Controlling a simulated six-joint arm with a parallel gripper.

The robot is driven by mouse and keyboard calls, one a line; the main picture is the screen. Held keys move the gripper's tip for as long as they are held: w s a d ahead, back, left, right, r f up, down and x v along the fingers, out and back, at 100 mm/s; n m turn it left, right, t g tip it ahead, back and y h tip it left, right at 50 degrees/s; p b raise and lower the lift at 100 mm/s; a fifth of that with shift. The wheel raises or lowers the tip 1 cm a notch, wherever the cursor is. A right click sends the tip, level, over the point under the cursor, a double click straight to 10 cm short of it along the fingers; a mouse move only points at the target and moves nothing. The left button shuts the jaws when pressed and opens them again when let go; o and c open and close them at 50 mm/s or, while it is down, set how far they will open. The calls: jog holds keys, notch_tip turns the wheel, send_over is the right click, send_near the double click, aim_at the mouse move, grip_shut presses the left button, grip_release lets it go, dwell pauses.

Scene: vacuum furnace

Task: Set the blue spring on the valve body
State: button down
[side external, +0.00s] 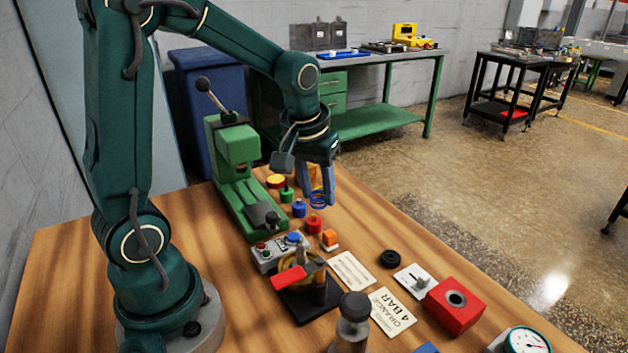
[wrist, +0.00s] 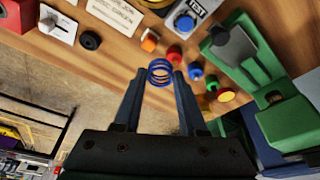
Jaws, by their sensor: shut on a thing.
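The blue spring (wrist: 160,72) is held between the fingertips of my gripper (wrist: 161,76) in the wrist view. Its coils stand out just past the finger ends. In the side view the spring (side external: 318,202) hangs under my gripper (side external: 319,196), above the far part of the wooden table. The red block with a round dark opening (side external: 455,304) looks like the valve body. It stands apart from the gripper, at the front right of the table. A corner of it shows at the top left of the wrist view (wrist: 17,17).
A green press (side external: 238,175) stands left of the gripper. Small coloured knobs, including a red one (side external: 314,224) and an orange one (side external: 329,239), lie near it. A black ring (side external: 390,259), a white switch plate (side external: 413,280), printed cards (side external: 392,312) and a gauge (side external: 526,341) lie nearer.

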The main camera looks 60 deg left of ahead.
jog(key=r+m, duration=0.1)
send_over(299, 249)
jog(key=shift+a+r, duration=0.1)
jog(key=shift+a, duration=0.2)
jog(key=shift+d+r+m, duration=0.25)
jog(key=shift+m, duration=0.05)
jog(key=shift+f, duration=1.1)
jog(key=shift+f, duration=0.25)
jog(key=shift+f, duration=0.7)
jog(key=shift+f, duration=0.75)
jog(key=shift+f, duration=0.35)
jog(key=shift+f, duration=0.3)
dwell(0.3)
